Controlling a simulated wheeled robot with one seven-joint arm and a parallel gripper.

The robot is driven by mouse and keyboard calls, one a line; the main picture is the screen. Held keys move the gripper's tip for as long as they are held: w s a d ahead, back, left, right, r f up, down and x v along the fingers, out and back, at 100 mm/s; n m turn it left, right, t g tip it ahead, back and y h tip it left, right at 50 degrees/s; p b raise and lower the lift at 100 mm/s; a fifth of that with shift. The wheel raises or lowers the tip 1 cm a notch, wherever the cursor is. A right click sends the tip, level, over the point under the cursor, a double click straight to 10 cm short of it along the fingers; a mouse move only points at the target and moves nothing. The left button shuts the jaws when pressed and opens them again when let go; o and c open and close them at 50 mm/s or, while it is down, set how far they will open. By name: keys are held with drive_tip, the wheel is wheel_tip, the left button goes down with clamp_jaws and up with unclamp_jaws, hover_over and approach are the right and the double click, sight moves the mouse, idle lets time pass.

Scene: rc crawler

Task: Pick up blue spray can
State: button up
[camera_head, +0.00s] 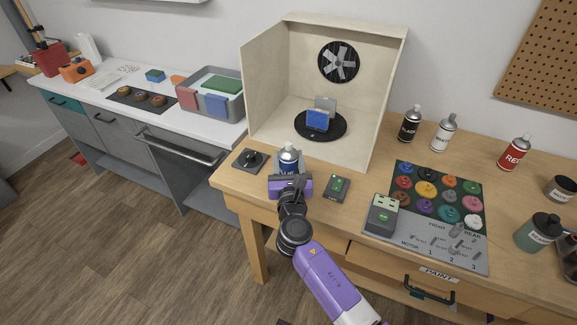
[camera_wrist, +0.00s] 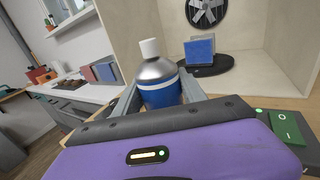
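The blue spray can (camera_head: 289,160), with a white cap and silver shoulder, stands upright near the front edge of the wooden table, before the open booth. In the wrist view the can (camera_wrist: 160,90) is between the two grey fingers of my gripper (camera_wrist: 160,95), one on each side and close to its body. Whether both fingers press on it cannot be told. In the head view my gripper (camera_head: 289,178) is low at the can's near side, and its purple body hides the can's lower part.
A black square pad (camera_head: 248,161) lies left of the can and a dark box with a green button (camera_head: 337,188) right of it. The booth (camera_head: 268,98) with a turntable (camera_head: 320,126) stands behind. Black (camera_head: 410,124), white (camera_head: 444,132) and red (camera_head: 514,152) cans stand right.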

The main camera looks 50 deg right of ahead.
clamp_jaws()
drive_tip(key=shift+r, duration=0.1)
